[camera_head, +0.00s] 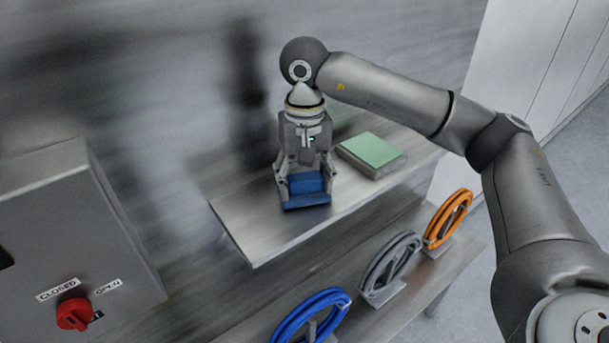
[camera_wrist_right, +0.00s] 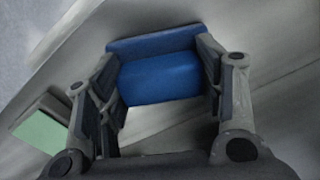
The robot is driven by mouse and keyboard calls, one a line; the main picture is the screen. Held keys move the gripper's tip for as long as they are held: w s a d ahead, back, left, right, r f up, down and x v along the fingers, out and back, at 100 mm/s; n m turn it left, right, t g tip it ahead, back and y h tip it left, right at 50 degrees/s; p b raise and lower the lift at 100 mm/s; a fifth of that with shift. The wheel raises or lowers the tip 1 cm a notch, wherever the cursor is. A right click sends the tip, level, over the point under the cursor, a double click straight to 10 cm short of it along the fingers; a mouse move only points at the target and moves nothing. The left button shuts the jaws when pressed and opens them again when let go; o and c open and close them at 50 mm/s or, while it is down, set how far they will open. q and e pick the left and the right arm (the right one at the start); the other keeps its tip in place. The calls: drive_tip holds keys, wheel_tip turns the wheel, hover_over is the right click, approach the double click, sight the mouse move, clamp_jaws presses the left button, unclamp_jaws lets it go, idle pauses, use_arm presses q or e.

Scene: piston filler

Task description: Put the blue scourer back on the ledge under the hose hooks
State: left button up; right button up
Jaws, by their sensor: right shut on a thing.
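The blue scourer (camera_head: 306,190) is between the fingers of my right gripper (camera_head: 306,186), over the steel ledge (camera_head: 255,239) in the head view. In the right wrist view the blue scourer (camera_wrist_right: 160,78) fills the space between the fingertips of my right gripper (camera_wrist_right: 160,85), which is shut on it. I cannot tell whether the scourer touches the ledge or is just above it. My left gripper is not in view.
A green scourer-like block (camera_head: 371,150) lies on the ledge right of my right gripper; it also shows in the wrist view (camera_wrist_right: 42,132). A grey box (camera_head: 80,230) with a red knob (camera_head: 74,313) stands at left. The ledge's left end is bare.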

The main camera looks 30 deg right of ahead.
sight(304, 177)
drive_tip(key=shift+s+a+f, duration=0.1)
drive_tip(key=shift+f, duration=0.1)
drive_tip(key=o, duration=1.3)
drive_tip(key=shift+r, duration=0.2)
wheel_tip(304, 177, up, 6)
drive_tip(key=shift+f+b, duration=0.15)
drive_tip(key=shift+b, duration=0.7)
drive_tip(key=shift+r+p, duration=0.45)
drive_tip(key=shift+r, duration=2.75)
